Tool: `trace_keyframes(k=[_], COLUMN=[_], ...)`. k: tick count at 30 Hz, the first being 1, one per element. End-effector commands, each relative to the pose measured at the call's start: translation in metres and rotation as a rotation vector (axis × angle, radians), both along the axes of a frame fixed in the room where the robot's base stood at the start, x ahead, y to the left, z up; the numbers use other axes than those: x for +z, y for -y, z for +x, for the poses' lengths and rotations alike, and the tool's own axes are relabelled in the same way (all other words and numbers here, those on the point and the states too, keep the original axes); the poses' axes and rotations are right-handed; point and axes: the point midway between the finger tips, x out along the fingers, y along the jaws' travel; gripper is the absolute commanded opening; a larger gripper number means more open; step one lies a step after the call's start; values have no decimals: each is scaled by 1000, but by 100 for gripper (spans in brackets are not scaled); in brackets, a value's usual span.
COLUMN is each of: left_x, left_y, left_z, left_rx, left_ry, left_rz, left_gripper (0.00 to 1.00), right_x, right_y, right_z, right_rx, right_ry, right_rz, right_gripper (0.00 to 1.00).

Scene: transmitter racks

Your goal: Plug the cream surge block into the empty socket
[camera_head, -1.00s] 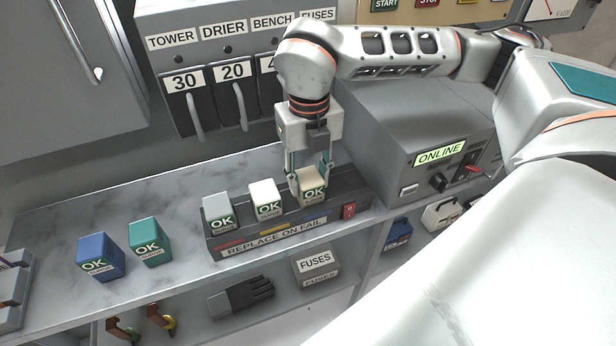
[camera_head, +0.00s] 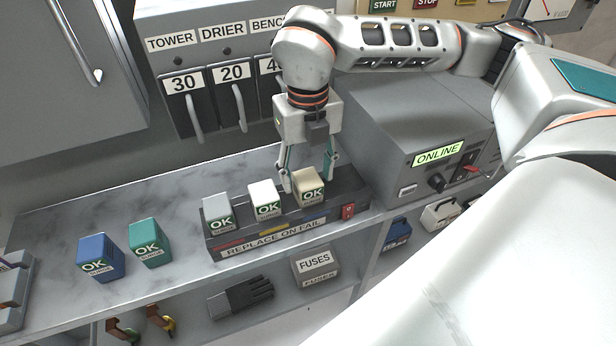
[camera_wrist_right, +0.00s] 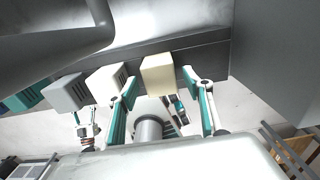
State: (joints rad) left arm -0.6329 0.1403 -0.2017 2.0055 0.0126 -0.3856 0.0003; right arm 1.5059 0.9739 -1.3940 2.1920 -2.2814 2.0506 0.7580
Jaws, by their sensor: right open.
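The cream surge block (camera_head: 308,187) stands upright in the rightmost position of the dark socket strip (camera_head: 345,190), its green OK label facing front. It also shows in the right wrist view (camera_wrist_right: 158,74). My right gripper (camera_head: 308,180) is open around and just behind the block, fingers spread wider than it and apart from it. In the right wrist view my right gripper (camera_wrist_right: 168,110) has its two teal fingers apart, with the block ahead between and beyond them. A white block (camera_head: 266,199) and a grey block (camera_head: 218,212) fill the other positions.
A blue block (camera_head: 100,257) and a teal block (camera_head: 149,243) stand on the shelf (camera_head: 60,225) at left. The grey ONLINE box (camera_head: 400,130) is close to the right of my gripper. Breaker handles (camera_head: 241,105) hang behind.

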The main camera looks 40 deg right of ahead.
Motion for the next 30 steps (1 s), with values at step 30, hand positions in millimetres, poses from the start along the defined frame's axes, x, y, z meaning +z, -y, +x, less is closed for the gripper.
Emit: trace_keyframes(k=[30], left_x=[4], left_y=[4], left_z=[-6], left_rx=[0], left_ry=[-11], left_rz=[-14], left_gripper=[54], right_x=[104], right_y=[0], right_z=[0], right_rx=[1], right_ry=[0], right_rz=[0], right_gripper=[51])
